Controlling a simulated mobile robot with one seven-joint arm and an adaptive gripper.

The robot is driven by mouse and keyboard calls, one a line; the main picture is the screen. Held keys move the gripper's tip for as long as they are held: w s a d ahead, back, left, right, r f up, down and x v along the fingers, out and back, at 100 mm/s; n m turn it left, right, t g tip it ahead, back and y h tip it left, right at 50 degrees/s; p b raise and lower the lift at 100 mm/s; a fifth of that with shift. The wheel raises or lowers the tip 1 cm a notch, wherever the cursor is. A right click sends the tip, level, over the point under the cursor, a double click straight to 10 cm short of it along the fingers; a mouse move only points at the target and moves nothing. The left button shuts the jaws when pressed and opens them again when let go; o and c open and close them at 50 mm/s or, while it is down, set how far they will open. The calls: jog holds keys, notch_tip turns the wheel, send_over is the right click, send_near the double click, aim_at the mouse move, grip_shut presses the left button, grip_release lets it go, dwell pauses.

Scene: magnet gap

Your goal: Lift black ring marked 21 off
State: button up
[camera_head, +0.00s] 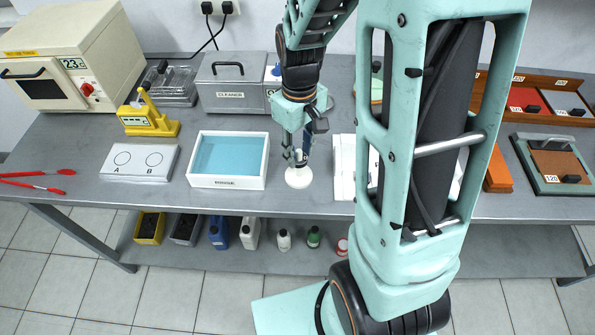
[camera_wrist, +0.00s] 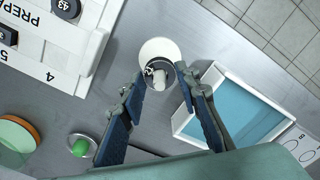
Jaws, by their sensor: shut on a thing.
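A round white stand (camera_head: 298,179) sits on the grey bench, right of the blue bath. In the wrist view the white disc (camera_wrist: 154,47) lies under my fingertips, with a pale peg at its middle. A black ring (camera_wrist: 168,88) shows around the pale peg, between the fingers; its marking cannot be read here. My gripper (camera_head: 297,160) points down over the stand. In the wrist view my gripper (camera_wrist: 160,76) has a fingertip on either side of the ring, shut on it. Whether the ring is clear of the disc cannot be told.
A white-rimmed bath (camera_head: 228,184) of blue liquid is close on the left. A white rack with numbered places (camera_wrist: 85,45) holds black pieces on the other side. A cleaner tank (camera_head: 232,97) and a yellow device (camera_head: 148,122) stand further back. Bare bench lies in front.

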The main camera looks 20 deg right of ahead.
jog(key=shift+r+p, duration=2.2)
jog(key=shift+r, duration=0.9)
jog(key=shift+d, duration=0.1)
